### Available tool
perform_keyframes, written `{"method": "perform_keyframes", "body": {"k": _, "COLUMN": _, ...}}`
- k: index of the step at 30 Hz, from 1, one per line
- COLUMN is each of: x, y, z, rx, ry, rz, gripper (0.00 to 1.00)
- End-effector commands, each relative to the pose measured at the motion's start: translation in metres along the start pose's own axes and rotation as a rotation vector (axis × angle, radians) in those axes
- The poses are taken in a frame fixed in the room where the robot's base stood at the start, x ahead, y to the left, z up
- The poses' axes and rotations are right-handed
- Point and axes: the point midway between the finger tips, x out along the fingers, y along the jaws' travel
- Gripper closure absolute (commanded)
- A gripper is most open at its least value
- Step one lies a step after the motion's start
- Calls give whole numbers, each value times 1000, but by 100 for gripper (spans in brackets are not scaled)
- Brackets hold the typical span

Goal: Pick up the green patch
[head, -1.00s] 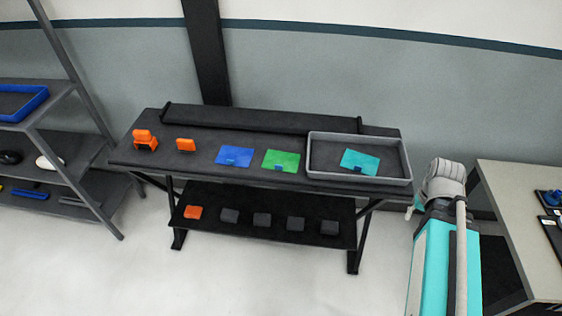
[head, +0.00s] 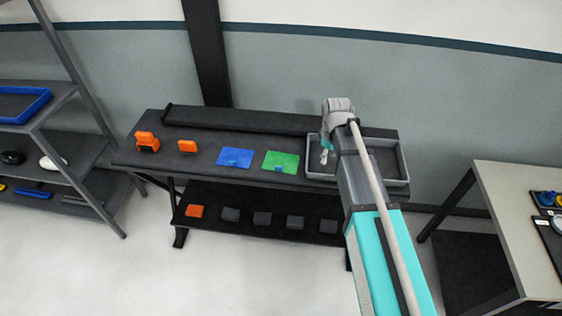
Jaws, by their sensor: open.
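The green patch (head: 281,161) lies flat on the dark table (head: 205,166), just left of the grey tray and right of the blue patch. It is fully in view. My gripper (head: 324,154) is above the left part of the grey tray, to the right of the green patch and apart from it. It looks small here, and its jaws are open with nothing seen between them. The teal patch in the tray is hidden behind my arm.
The blue patch (head: 235,157) and two orange tools (head: 147,142) (head: 187,146) are on the table's left half. The grey tray (head: 400,160) has raised walls. A dark roll (head: 230,118) lies along the back. A lower shelf (head: 250,229) holds several small blocks. A rack stands left.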

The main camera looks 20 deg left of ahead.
Motion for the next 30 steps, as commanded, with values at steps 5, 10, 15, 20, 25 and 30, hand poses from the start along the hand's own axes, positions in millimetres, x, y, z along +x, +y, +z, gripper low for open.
{"method": "perform_keyframes", "body": {"k": 5, "x": -8, "y": -23, "z": -72, "rx": -226, "ry": 0, "rz": 0, "gripper": 51}}
{"method": "perform_keyframes", "body": {"k": 10, "x": -13, "y": -49, "z": -123, "rx": -409, "ry": 0, "rz": 0, "gripper": 51}}
{"method": "perform_keyframes", "body": {"k": 15, "x": -15, "y": -67, "z": -152, "rx": -517, "ry": 0, "rz": 0, "gripper": 51}}
{"method": "perform_keyframes", "body": {"k": 20, "x": -16, "y": -72, "z": -159, "rx": -548, "ry": 0, "rz": 0, "gripper": 51}}
{"method": "perform_keyframes", "body": {"k": 25, "x": -15, "y": -72, "z": -158, "rx": -548, "ry": 0, "rz": 0, "gripper": 51}}
{"method": "perform_keyframes", "body": {"k": 30, "x": -14, "y": -72, "z": -158, "rx": -547, "ry": 0, "rz": 0, "gripper": 51}}
